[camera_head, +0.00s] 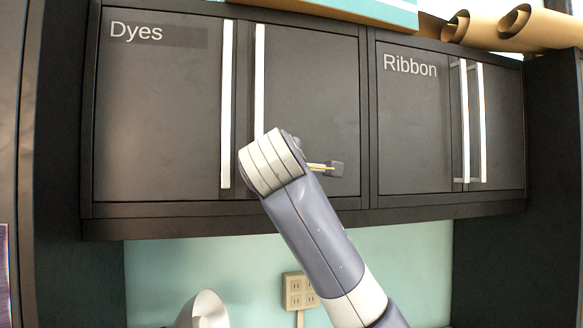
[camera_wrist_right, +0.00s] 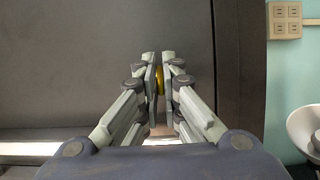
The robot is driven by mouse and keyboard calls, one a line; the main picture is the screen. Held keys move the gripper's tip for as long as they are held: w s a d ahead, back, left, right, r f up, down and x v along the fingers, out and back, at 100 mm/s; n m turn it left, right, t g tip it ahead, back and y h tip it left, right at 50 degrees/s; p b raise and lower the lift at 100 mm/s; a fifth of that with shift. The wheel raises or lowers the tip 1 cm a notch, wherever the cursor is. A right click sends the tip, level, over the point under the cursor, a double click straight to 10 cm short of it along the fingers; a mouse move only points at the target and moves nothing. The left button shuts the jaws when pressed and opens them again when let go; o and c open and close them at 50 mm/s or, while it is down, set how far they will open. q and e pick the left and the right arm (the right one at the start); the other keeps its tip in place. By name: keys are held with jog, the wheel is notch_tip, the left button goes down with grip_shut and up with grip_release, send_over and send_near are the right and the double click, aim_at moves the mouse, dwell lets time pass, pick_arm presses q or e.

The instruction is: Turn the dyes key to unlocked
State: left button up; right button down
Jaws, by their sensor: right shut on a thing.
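The Dyes cabinet (camera_head: 150,110) is a dark double-door cupboard with white bar handles; both doors look closed. A small gold shaft with a dark square end, seemingly the dyes key (camera_head: 337,169), shows just right of my right wrist in the head view, at the lower part of the right-hand Dyes door. My wrist hides the fingers there. In the right wrist view my right gripper (camera_wrist_right: 160,75) is shut on a gold piece of the key (camera_wrist_right: 160,82), close to the dark cabinet face. The key's turn angle cannot be told. My left gripper is not in view.
The Ribbon cabinet (camera_head: 415,130) adjoins on the right, with white handles. Brown paper rolls (camera_head: 500,28) and a teal box lie on top. Below are a wall outlet (camera_head: 299,291) and a white rounded object (camera_head: 204,310).

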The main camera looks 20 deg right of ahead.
jog(key=c, duration=1.8)
grip_release()
jog(key=v, duration=1.2)
jog(key=shift+d, duration=0.1)
